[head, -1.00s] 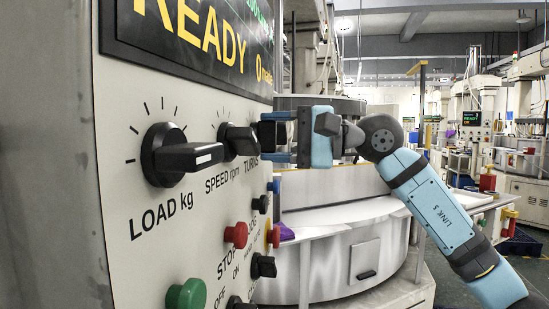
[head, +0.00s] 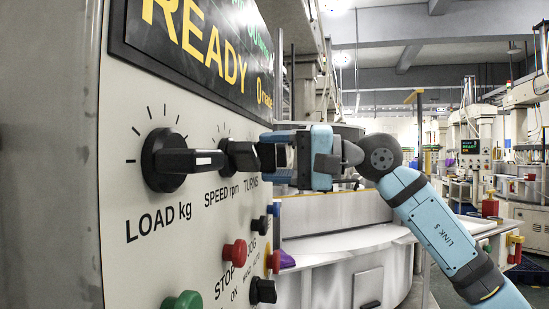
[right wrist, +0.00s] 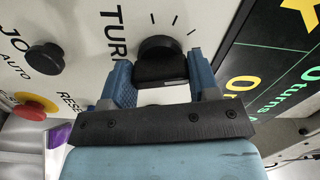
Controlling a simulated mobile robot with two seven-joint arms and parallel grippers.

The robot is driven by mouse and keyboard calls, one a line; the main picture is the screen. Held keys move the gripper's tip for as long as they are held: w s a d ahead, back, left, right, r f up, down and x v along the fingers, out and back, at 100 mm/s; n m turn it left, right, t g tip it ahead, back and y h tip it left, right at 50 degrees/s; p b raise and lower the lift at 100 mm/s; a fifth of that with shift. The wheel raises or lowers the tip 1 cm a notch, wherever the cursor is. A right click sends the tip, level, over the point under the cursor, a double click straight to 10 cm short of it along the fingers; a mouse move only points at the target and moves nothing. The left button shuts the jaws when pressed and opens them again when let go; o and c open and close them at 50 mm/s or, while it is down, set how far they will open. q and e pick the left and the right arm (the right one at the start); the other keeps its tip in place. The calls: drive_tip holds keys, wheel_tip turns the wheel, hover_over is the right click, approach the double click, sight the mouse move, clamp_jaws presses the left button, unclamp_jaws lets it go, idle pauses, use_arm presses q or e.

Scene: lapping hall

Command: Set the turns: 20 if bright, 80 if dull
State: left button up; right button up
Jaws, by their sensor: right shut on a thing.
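The turns knob is black and round with a bar grip; it shows between my right fingers in the right wrist view (right wrist: 157,52), beside its TURNS label. In the head view the knob (head: 266,157) is partly hidden by the gripper. My right gripper (head: 276,158) is shut on this knob, a blue finger on each side; it also shows in the right wrist view (right wrist: 160,80). The panel screen (head: 200,40) reads READY in yellow. No lapped part can be made out, so bright or dull cannot be told. My left gripper is not in view.
The LOAD knob (head: 175,160) and SPEED knob (head: 238,157) are on the same panel, left of the turns knob. Below are a red button (head: 235,252), a green button (head: 184,300) and the JOG switch (head: 262,225). A pale round machine basin stands behind the panel.

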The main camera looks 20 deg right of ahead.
drive_tip(key=o, duration=0.9)
drive_tip(key=shift+d, duration=0.1)
drive_tip(key=v, duration=1.3)
drive_tip(key=shift+s+d+b, duration=0.2)
drive_tip(key=shift+s+b, duration=0.05)
drive_tip(key=shift+b, duration=0.1)
drive_tip(key=shift+f, duration=0.15)
